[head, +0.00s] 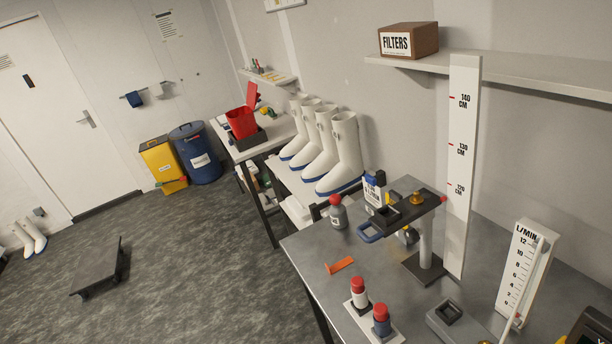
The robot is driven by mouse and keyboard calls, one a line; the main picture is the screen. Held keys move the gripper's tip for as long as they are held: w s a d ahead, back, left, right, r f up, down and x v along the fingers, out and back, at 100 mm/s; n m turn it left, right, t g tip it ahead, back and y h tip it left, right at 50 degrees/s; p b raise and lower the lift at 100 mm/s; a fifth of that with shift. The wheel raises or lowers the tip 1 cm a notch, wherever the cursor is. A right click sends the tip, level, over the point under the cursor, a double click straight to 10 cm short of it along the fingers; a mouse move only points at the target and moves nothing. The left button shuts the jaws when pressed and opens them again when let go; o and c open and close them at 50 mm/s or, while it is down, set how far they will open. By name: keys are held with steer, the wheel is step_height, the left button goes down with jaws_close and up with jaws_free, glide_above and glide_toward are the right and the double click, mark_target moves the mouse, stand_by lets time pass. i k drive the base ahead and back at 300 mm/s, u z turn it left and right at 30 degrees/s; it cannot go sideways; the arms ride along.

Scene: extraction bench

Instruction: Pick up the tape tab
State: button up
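A small orange piece (339,265), which looks like the tape tab, lies on the grey bench top (312,250) near its left edge. It is a short strip with a wider end at the left. Nothing covers it, and it lies apart from the things around it. My gripper does not show in the head view, so its place relative to the orange piece cannot be seen.
Red-capped bottles (359,292) stand in front of the orange piece. A grey red-capped bottle (338,212) stands behind it. A post stand (425,245) and height scale (463,160) rise at right. White boots (341,155) stand beyond. The floor (200,265) at left is largely clear.

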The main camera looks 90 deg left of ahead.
mark_target(342, 264)
steer(key=u, duration=1.95)
steer(key=k, duration=1.3)
steer(key=z, duration=0.35)
steer(key=i, duration=2)
steer(key=u, duration=0.65)
